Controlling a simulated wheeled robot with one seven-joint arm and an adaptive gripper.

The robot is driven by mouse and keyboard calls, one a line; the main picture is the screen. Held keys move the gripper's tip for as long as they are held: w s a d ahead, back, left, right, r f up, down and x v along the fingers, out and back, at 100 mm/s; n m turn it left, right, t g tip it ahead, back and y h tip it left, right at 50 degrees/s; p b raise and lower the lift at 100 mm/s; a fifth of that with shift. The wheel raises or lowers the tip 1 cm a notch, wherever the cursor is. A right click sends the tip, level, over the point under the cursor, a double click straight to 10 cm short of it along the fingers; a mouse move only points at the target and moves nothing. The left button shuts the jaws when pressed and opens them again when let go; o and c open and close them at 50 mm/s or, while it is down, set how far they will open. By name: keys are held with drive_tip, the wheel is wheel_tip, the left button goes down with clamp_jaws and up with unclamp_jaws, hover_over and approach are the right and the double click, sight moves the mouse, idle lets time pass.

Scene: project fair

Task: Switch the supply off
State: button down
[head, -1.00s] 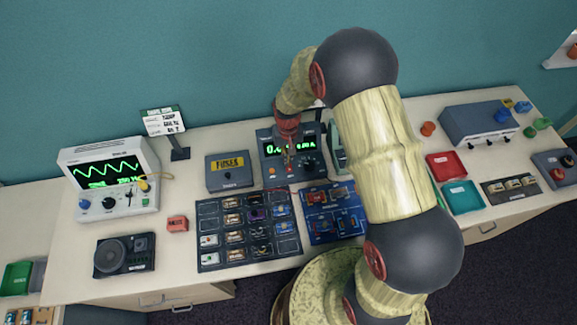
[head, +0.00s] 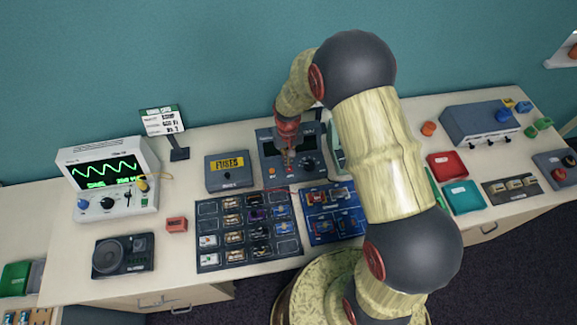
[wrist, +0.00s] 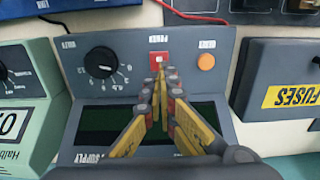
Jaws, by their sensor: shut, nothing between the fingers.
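The supply (head: 303,160) is a dark grey box at the back middle of the table; its display is dark. In the wrist view its panel (wrist: 225,45) shows a black dial (wrist: 101,62), a red switch (wrist: 159,61) and an orange round part (wrist: 206,62). My gripper (wrist: 160,72) is shut and empty, with its fingertips at the lower edge of the red switch; I cannot tell whether they touch it. In the head view my gripper (head: 288,158) is over the supply's front and hides part of its panel.
A box labelled FUSES (head: 228,176) stands left of the supply. A tray of small parts (head: 205,240) and a blue board (head: 333,228) lie in front. A scope (head: 92,205) stands farther left, and a green device (wrist: 20,125) is close beside the supply.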

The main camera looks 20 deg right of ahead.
drive_tip(key=shift+r+p, duration=2.1)
drive_tip(key=shift+r, duration=1.35)
drive_tip(key=s+d+r+t+b, duration=0.1)
drive_tip(key=s+r+t+b, duration=0.1)
drive_tip(key=s+r+b, duration=0.6)
drive_tip(key=s+d+r+n+t+b, duration=0.1)
drive_tip(key=s+r+t+b, duration=0.2)
drive_tip(key=s+r+b, duration=0.5)
drive_tip(key=s+r, duration=0.2)
drive_tip(key=s, duration=0.7)
drive_tip(key=shift+t, duration=0.3)
drive_tip(key=shift+w+d, duration=0.1)
